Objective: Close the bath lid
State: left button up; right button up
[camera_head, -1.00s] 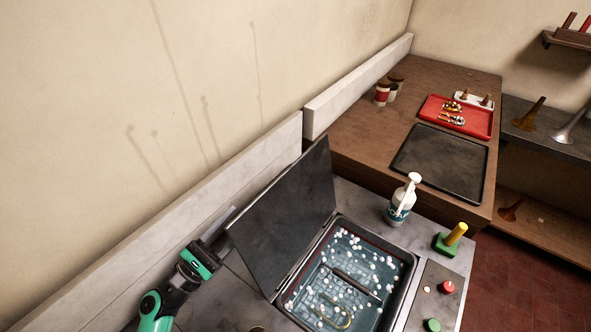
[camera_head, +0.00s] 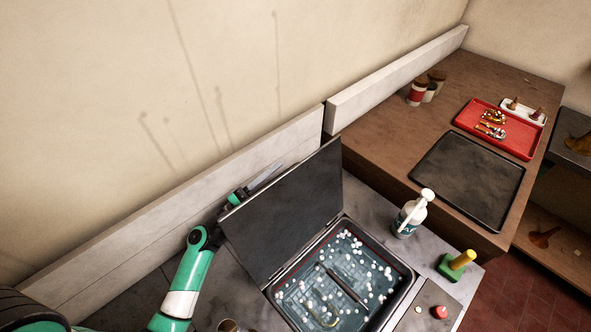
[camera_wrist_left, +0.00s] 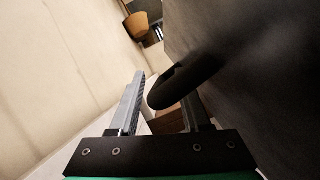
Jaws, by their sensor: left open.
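The bath lid (camera_head: 285,215) is a dark flat panel, standing open and leaning back at the left side of the bath (camera_head: 405,291). The bath holds liquid with white floating balls, a dark bar and a brass-coloured curved piece. My left gripper (camera_head: 266,176) is behind the lid's upper left edge, partly hidden by it. In the left wrist view, the open fingers (camera_wrist_left: 166,95) have a dark curved handle-like piece (camera_wrist_left: 182,82) between them, beside the lid's dark face (camera_wrist_left: 265,75). I cannot tell whether they touch it. My right gripper is not in view.
A white pump bottle (camera_head: 410,217) and a green block with a yellow post (camera_head: 458,264) stand right of the bath. A red button (camera_head: 440,312) is on the front panel. A white wall ledge (camera_head: 240,165) runs close behind the lid. The brown bench holds a black tray (camera_head: 468,180) and a red tray (camera_head: 515,147).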

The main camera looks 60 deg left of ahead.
pick_arm(q)
jog(key=shift+s, duration=0.1)
jog(key=shift+c, duration=0.3)
grip_shut()
dwell(1.1)
